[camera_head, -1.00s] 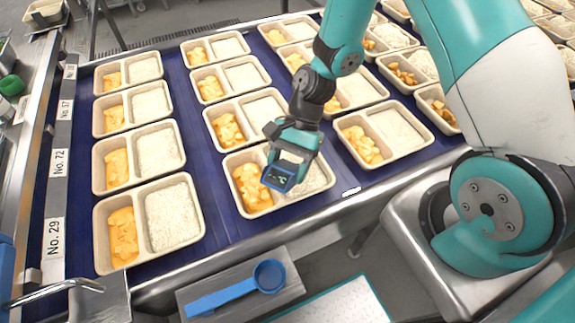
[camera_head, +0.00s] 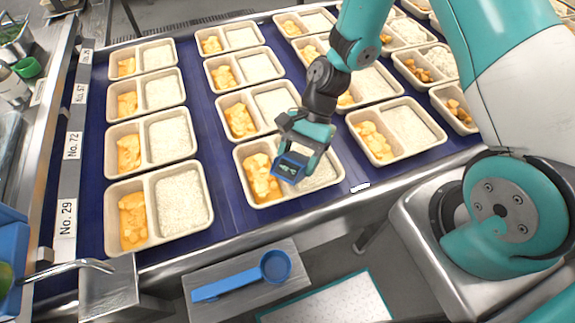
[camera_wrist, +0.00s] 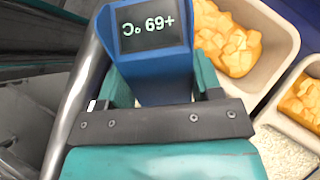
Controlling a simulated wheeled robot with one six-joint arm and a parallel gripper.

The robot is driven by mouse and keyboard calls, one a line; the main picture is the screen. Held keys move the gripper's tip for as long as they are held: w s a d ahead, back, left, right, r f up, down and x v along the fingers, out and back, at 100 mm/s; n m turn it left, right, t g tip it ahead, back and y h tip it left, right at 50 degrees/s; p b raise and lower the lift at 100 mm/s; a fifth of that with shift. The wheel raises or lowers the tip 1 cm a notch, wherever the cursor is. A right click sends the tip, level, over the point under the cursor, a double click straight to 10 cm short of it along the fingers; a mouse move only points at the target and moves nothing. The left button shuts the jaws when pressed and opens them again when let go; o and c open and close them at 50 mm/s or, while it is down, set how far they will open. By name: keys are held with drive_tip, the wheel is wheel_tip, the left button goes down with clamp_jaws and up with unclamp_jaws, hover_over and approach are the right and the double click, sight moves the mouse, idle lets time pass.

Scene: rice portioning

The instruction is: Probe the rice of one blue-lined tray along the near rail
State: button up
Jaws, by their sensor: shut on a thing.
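My gripper (camera_head: 303,150) is shut on a blue thermometer probe (camera_head: 290,167) above the front tray (camera_head: 298,195) of the second column. In the wrist view, the probe (camera_wrist: 152,85) shows a display that reads +69 °C upside down. The front tray is beige, with orange chunks (camera_head: 261,180) in its left compartment and white rice (camera_head: 320,178) in its right one. The gripper and probe cover part of that rice. The probe's tip is hidden in both views, so I cannot tell whether it touches the rice. I see no blue lining on this tray.
Several similar trays stand in columns on the blue belt (camera_head: 222,195). A metal near rail (camera_head: 240,227) edges it. A blue scoop (camera_head: 243,278) lies on a metal plate in front. Labels such as No. 29 (camera_head: 67,218) line the left edge.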

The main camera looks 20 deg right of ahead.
wheel_tip(320, 180, up, 9)
drive_tip(key=p, duration=0.8)
drive_tip(key=shift+r+p, duration=0.1)
drive_tip(key=shift+p, duration=0.2)
